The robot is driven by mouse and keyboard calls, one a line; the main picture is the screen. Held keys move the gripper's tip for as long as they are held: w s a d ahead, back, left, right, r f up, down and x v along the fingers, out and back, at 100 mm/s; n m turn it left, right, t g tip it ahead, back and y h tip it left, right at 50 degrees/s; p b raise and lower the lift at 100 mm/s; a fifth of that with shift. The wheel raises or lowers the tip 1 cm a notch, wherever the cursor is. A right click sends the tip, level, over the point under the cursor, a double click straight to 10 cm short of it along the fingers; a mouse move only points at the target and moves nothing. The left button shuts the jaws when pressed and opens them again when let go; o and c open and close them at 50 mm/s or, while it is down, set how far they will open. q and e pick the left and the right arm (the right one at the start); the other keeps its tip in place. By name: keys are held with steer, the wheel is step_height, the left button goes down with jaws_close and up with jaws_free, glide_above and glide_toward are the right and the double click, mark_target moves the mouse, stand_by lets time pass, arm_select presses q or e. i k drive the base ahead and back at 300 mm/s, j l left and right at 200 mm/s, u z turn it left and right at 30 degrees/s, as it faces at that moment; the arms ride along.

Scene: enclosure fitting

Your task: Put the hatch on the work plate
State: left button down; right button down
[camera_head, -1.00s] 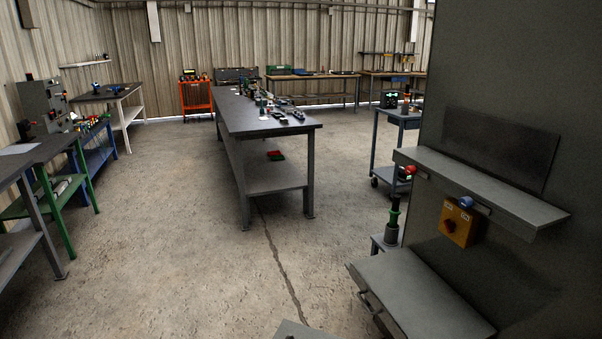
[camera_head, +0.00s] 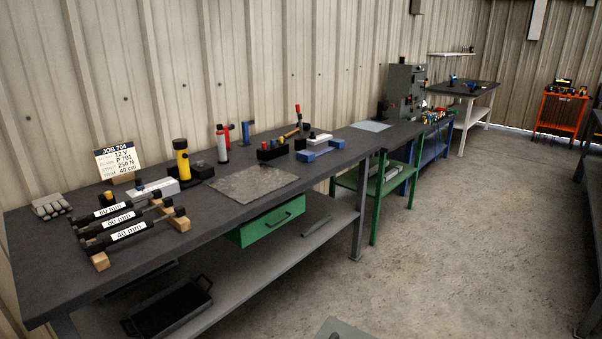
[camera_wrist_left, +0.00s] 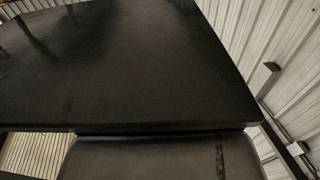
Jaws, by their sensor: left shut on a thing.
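A grey flat metal plate, which looks like the work plate (camera_head: 252,184), lies bare on the long dark workbench. A grey panel, which I take for the hatch (camera_head: 345,328), shows only one corner at the bottom edge of the head view. In the left wrist view a large dark flat panel (camera_wrist_left: 130,65) fills most of the picture, very close. A second flat surface (camera_wrist_left: 140,158) with rounded corners lies along the bottom. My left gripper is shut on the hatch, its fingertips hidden. My right gripper is not in view.
The workbench (camera_head: 335,162) carries labelled bars (camera_head: 127,232) at left, a job card (camera_head: 118,160), a yellow torch (camera_head: 182,160) and tools behind the plate. A green drawer (camera_head: 265,225) hangs below. A green-framed bench (camera_head: 375,190) adjoins at right. The floor (camera_head: 450,250) is open.

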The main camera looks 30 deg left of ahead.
mark_target(258, 182)
steer(key=i+z, duration=0.1)
steer(key=i, duration=0.7)
steer(key=i+j+z, duration=0.15)
steer(key=i, duration=0.65)
steer(key=i+u, duration=0.4)
steer(key=i+l+u, duration=0.15)
steer(key=i+u, duration=0.25)
steer(key=i, duration=0.15)
steer(key=i+l+u, duration=0.3)
steer(key=i+u, duration=0.35)
steer(key=u, duration=0.25)
steer(key=i+l+u, duration=0.1)
steer(key=u, duration=0.35)
steer(key=i+l+u, duration=0.2)
steer(key=u, duration=0.25)
steer(key=i+l+u, duration=0.15)
steer(key=u, duration=0.3)
